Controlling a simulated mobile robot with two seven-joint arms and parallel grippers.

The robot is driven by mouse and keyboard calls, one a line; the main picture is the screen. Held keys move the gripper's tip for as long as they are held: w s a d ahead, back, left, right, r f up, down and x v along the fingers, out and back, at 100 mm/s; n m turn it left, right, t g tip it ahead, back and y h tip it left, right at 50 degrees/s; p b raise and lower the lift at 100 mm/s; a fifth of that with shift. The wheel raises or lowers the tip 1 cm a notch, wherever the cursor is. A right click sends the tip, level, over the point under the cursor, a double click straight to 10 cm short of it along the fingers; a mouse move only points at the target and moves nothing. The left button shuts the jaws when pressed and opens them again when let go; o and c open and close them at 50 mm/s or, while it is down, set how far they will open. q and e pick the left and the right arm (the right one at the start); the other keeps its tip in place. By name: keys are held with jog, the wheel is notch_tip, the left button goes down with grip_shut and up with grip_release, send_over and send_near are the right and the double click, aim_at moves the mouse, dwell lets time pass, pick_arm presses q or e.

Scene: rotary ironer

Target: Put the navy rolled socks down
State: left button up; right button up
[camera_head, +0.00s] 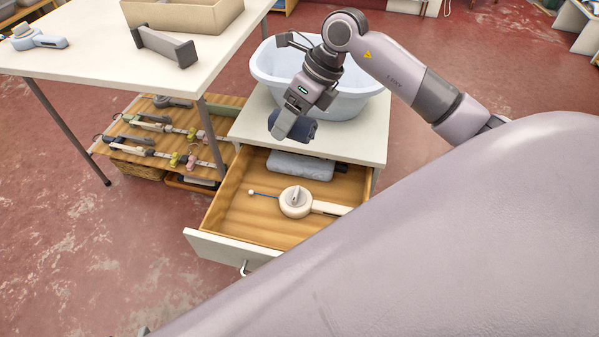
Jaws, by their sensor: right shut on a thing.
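The navy rolled socks (306,131) are held in the fingers of my right gripper (290,122). The gripper points downward and is shut on them, and one finger hides part of the roll. In the picture, the socks show just above the back of an open wooden drawer (235,212), in front of the white cabinet top (354,142). I cannot tell their exact height or whether they touch anything. My left gripper is not in view.
The drawer holds a grey-blue folded thing (300,165) at the back and a round cream device with a handle (296,201). A pale blue basin (350,98) stands on the cabinet. A white table (88,52) bears a beige box (185,14). A shelf (222,111) below holds several tools.

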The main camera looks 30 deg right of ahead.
jog(key=s+a+f+n+g+b, duration=0.1)
jog(key=s+a+f+b, duration=0.15)
jog(key=f, duration=0.25)
jog(key=s+a+f+n+b, duration=0.1)
jog(key=s+a+f+b, duration=0.15)
jog(key=f, duration=0.35)
jog(key=b, duration=0.4)
send_near(277, 239)
jog(key=shift+w+a+r, duration=0.15)
jog(key=shift+a+r, duration=0.05)
jog(key=shift+a, duration=0.25)
jog(key=shift+w+a+r, duration=0.2)
jog(key=shift+a+r, duration=0.05)
jog(key=shift+a, duration=0.25)
jog(key=shift+f, duration=0.5)
notch_tip(277, 239, down, 3)
jog(key=shift+f+b, duration=0.2)
jog(key=shift+b, duration=0.55)
jog(key=shift+f, duration=0.4)
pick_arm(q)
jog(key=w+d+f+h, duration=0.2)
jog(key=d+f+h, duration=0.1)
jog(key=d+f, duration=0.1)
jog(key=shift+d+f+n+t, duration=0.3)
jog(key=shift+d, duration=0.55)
pick_arm(e)
jog(key=shift+r, duration=0.1)
jog(key=o, duration=0.8)
jog(key=shift+c, duration=0.2)
